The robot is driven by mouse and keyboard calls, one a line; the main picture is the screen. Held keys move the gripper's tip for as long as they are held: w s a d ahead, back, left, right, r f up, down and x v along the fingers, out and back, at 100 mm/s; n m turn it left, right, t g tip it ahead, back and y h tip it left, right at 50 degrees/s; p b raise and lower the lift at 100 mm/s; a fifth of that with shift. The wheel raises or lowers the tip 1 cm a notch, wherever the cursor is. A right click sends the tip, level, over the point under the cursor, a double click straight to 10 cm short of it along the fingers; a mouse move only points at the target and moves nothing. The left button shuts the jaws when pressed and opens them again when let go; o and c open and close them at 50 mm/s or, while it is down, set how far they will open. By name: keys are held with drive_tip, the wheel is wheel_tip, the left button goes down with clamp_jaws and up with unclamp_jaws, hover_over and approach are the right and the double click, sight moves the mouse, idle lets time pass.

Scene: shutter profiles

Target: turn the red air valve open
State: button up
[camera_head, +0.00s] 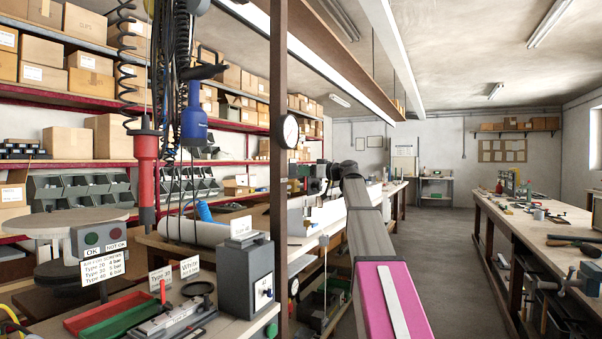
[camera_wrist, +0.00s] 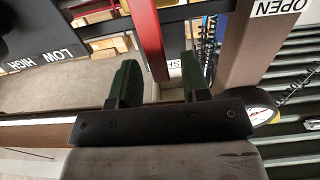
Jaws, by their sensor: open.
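In the wrist view a long red bar (camera_wrist: 148,40), which looks like the valve's lever, comes down from the top edge, and its lower end appears between my gripper's fingers. My gripper (camera_wrist: 158,75) is open, with one dark green finger on each side of the bar; the bar is nearer the left finger. I see no clear contact, and cannot tell the depth between them. An OPEN label (camera_wrist: 279,7) is at the upper right. Another label, partly hidden, reads "SH" (camera_wrist: 179,64) beside the right finger. In the head view the valve is too small to make out surely.
A round gauge (camera_wrist: 262,106) and a brown post (camera_wrist: 240,50) stand right of the fingers. A dark panel (camera_wrist: 40,45) marked LOW and HIGH is at left. In the head view, a post with a dial (camera_head: 289,131) stands by the bench, with hanging tools at left. The aisle floor (camera_head: 440,260) is clear.

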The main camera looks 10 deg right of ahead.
drive_tip(key=shift+x, duration=1.4)
clamp_jaws()
